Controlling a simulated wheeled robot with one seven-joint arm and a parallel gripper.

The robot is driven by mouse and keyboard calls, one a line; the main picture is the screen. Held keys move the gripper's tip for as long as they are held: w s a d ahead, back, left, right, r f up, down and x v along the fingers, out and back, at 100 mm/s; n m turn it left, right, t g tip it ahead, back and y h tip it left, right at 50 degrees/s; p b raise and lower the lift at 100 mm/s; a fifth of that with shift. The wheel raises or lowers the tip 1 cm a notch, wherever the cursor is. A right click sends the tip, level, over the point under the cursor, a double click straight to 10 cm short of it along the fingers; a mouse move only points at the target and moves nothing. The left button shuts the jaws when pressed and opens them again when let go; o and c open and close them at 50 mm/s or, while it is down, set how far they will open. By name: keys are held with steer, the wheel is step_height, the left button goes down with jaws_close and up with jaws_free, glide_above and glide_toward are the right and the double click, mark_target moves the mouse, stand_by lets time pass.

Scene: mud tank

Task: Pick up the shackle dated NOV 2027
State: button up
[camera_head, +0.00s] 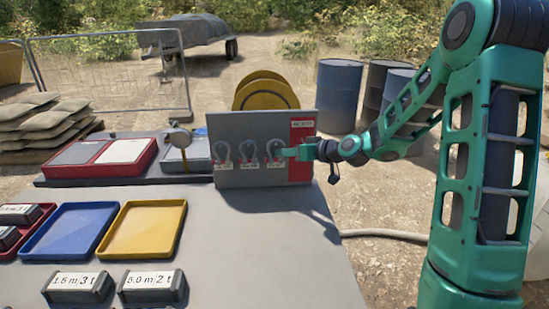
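A grey upright board (235,128) stands at the far side of the table. Three shackles hang on it in a row: a left one (221,148), a middle one (248,150) and a right one (272,146). Each has a small white and red tag at its lower part. The dates are too small to read, so I cannot tell which is NOV 2027. My gripper (285,152) comes from the right and its tip is at the right shackle. I cannot tell whether it touches or grips it.
A red panel (302,132) covers the board's right end. A blue tray (70,232), a yellow tray (145,230) and labelled dark blocks (152,286) lie on the left. The table's front right is clear. Drums (340,95) stand behind.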

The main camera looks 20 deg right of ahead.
steer(key=shift+w, duration=0.1)
jaws_close()
